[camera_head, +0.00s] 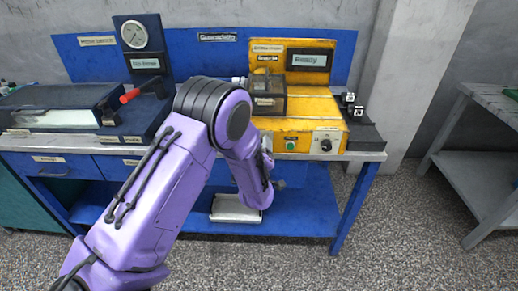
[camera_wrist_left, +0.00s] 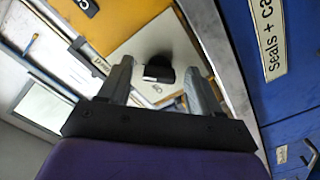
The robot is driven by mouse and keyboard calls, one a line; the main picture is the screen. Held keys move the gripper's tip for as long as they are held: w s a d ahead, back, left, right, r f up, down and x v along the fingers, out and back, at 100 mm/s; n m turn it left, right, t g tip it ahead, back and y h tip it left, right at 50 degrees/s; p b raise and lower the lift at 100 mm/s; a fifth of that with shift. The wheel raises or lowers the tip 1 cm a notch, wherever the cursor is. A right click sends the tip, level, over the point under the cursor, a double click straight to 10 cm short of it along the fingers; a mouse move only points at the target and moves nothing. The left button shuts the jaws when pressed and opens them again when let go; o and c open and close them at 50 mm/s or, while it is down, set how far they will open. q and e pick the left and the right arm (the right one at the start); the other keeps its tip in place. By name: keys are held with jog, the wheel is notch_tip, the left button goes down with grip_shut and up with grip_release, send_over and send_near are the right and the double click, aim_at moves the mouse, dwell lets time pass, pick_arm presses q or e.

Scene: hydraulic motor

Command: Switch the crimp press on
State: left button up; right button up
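The yellow machine (camera_head: 318,106), which I take to be the crimp press, stands on the right half of the bench. Its front has a green button (camera_head: 291,143) and a dark rotary knob (camera_head: 326,145) on a pale plate. In the left wrist view a black knob (camera_wrist_left: 158,68) on a pale plate lies between and beyond the fingertips. My left gripper (camera_wrist_left: 158,75) is open, with nothing between its fingers that I can see them touching. In the head view my purple left arm hides most of that gripper. My right gripper is not in view.
A dark box (camera_head: 268,97) sits on the yellow machine. Black fittings (camera_head: 350,104) stand at right. A pale tray (camera_head: 236,209) lies on the lower shelf. Another grey table (camera_head: 470,165) is at far right.

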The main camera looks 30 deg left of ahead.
pick_arm(q)
jog(key=b+v, duration=0.1)
jog(key=v, duration=0.9)
jog(key=shift+s, duration=0.25)
jog(key=shift+d, duration=0.1)
jog(key=s+d+f+m+g+h, duration=0.1)
jog(key=s+f+m+g+h, duration=0.25)
jog(key=s+f, duration=0.4)
jog(key=s+d+f+m+g+h, duration=0.1)
jog(key=s+f+m+g+h, duration=0.2)
jog(key=f, duration=0.7)
jog(key=s+f+m+g, duration=0.1)
jog(key=s+f+g, duration=0.1)
jog(key=s+f, duration=0.3)
jog(key=s+f+m+g, duration=0.1)
jog(key=s+f+g, duration=0.2)
jog(key=s, duration=1.1)
jog(key=shift+s+a+f, duration=0.15)
jog(key=shift+a+f, duration=0.15)
jog(key=shift+f, duration=0.6)
jog(key=shift+g, duration=0.25)
